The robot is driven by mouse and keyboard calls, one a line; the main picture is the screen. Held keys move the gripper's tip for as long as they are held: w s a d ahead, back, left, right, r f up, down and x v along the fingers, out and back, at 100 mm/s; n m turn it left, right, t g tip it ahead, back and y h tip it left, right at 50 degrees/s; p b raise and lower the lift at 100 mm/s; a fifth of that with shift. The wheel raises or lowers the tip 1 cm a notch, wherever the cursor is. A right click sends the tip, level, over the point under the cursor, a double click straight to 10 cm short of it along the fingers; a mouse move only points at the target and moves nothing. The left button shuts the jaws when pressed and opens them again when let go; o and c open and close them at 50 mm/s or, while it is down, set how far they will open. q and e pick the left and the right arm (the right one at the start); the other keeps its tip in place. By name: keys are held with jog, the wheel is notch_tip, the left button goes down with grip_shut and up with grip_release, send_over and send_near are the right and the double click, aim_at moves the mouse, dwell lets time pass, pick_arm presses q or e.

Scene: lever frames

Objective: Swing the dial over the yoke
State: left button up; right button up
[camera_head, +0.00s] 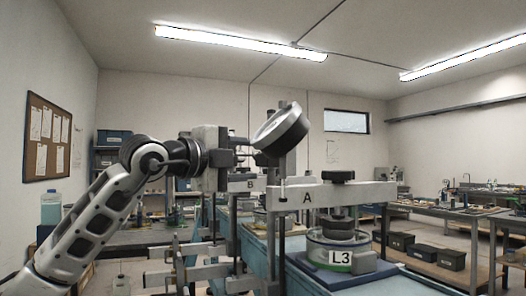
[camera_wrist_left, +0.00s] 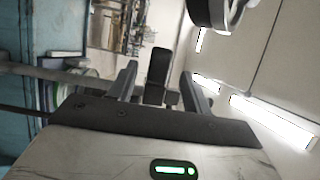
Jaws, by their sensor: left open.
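The dial (camera_head: 281,128), a round gauge with a dark rim and pale face, sits tilted high on a post, above and left of the yoke. The yoke (camera_head: 345,193) is a grey crossbar marked A, with a black knob on top. Below it stands a round vessel labelled L3 (camera_head: 341,257). My left gripper (camera_head: 243,150) is just left of the dial, its jaws open. In the left wrist view, a dark block (camera_wrist_left: 158,72) shows between the spread fingers (camera_wrist_left: 162,88); I cannot tell whether they touch it. The dial's dark rim (camera_wrist_left: 212,14) shows at the top there. My right gripper is out of view.
Another station marked B (camera_head: 250,184) stands behind. The blue bench (camera_head: 265,262) runs under the stations. A side table (camera_head: 440,212) with tools and dark boxes (camera_head: 438,255) stands at the right. The air above the yoke's right half looks clear.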

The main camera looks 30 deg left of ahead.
aim_at(258, 160)
pick_arm(q)
jog(key=p+x, duration=0.1)
jog(key=x, duration=0.4)
